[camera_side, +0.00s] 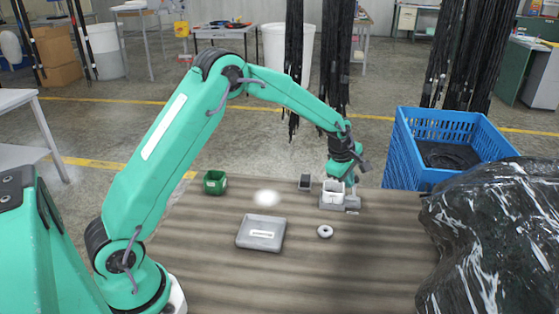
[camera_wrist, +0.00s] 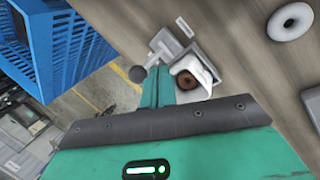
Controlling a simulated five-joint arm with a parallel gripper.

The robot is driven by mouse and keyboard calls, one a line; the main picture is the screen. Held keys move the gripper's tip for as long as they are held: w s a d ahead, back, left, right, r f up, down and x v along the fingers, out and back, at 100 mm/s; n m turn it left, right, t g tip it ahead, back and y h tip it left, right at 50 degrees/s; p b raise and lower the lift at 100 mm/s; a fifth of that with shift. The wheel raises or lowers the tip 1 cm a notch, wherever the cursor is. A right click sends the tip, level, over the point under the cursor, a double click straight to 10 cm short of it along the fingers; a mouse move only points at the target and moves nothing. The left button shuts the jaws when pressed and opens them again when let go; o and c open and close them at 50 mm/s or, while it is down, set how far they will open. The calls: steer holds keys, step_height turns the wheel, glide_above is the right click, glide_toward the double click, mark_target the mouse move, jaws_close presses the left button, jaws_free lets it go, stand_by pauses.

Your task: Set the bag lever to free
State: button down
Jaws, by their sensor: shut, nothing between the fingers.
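A grey lever fixture (camera_wrist: 166,43) with a dark ball knob (camera_wrist: 137,74) shows in the wrist view, beyond my fingertips and to their left. In the side view, its grey base (camera_side: 351,202) sits near the table's far right edge. A small white container (camera_side: 333,194) stands at this base; in the wrist view it holds a brown ring (camera_wrist: 187,80). My gripper (camera_wrist: 159,72) is shut and empty, its fingertips between the knob and the container. In the side view my gripper (camera_side: 341,178) is just above the container. Contact with the lever cannot be told.
A grey flat box (camera_side: 261,233), a white ring (camera_side: 325,231), a green cup (camera_side: 214,182) and a small dark box (camera_side: 305,182) are on the table. A blue crate (camera_side: 455,125) and a black plastic-wrapped bulk (camera_side: 490,240) stand at the right. The front middle is clear.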

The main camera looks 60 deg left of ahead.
steer(key=shift+s+d+r, duration=0.1)
steer(key=shift+s+r, duration=0.05)
steer(key=shift+s, duration=0.45)
steer(key=v, duration=1.1)
steer(key=shift+a, duration=0.35)
steer(key=s+d+r+m, duration=0.1)
steer(key=s+r+m, duration=0.35)
steer(key=s, duration=0.35)
steer(key=s+d+r+m, duration=0.1)
steer(key=s+r+m, duration=0.35)
steer(key=s, duration=0.25)
steer(key=s+f+m+t, duration=0.1)
steer(key=s+m, duration=1)
steer(key=s, duration=0.6)
steer(key=shift+d+f, duration=0.15)
steer(key=shift+f, duration=0.25)
